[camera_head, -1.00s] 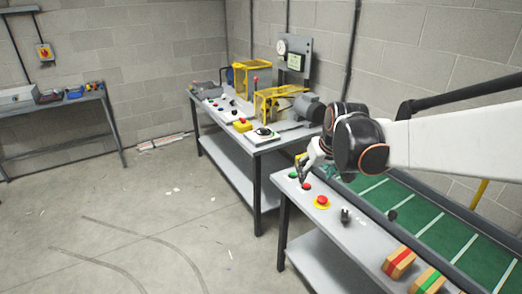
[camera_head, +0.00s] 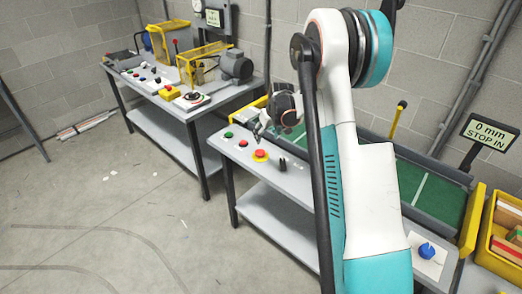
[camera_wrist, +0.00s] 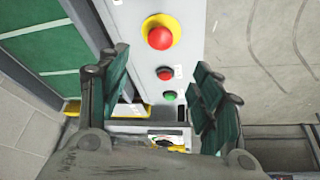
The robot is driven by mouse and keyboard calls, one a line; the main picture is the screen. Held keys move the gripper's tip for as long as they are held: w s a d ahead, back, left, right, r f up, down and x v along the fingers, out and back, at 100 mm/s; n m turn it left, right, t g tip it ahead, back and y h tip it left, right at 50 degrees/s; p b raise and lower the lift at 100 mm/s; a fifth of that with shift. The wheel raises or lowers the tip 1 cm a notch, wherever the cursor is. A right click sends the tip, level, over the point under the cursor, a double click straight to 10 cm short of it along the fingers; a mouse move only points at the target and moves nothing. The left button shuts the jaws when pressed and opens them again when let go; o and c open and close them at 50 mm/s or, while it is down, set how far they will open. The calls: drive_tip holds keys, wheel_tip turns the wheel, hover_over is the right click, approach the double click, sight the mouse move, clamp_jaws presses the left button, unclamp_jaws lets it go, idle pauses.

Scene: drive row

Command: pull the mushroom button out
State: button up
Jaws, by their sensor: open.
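The mushroom button (camera_head: 260,155) is a red dome on a round yellow base, on the panel of the near grey bench (camera_head: 292,185). In the wrist view the mushroom button (camera_wrist: 159,36) shows at the top centre, just beyond the fingertips. My gripper (camera_head: 256,133) is over the panel, close behind the button in the head view. In the wrist view my gripper (camera_wrist: 160,63) has its two dark green fingers wide apart, with nothing between them but the panel below. I cannot tell its exact height above the panel.
A smaller red button (camera_wrist: 165,73) and a green button (camera_wrist: 170,96) line up beside the mushroom button. A black knob (camera_head: 282,165) stands on its other side. A green conveyor (camera_head: 440,195) runs behind the panel. A yellow crate (camera_head: 469,225) holds boxes at right.

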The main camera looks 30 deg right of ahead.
sight(261, 151)
drive_tip(key=b+x, duration=0.3)
drive_tip(key=x, duration=1)
drive_tip(key=shift+w+f, duration=0.15)
drive_tip(key=shift+f, duration=0.15)
clamp_jaws()
drive_tip(key=shift+r, duration=0.85)
unclamp_jaws()
drive_tip(key=v, duration=1.2)
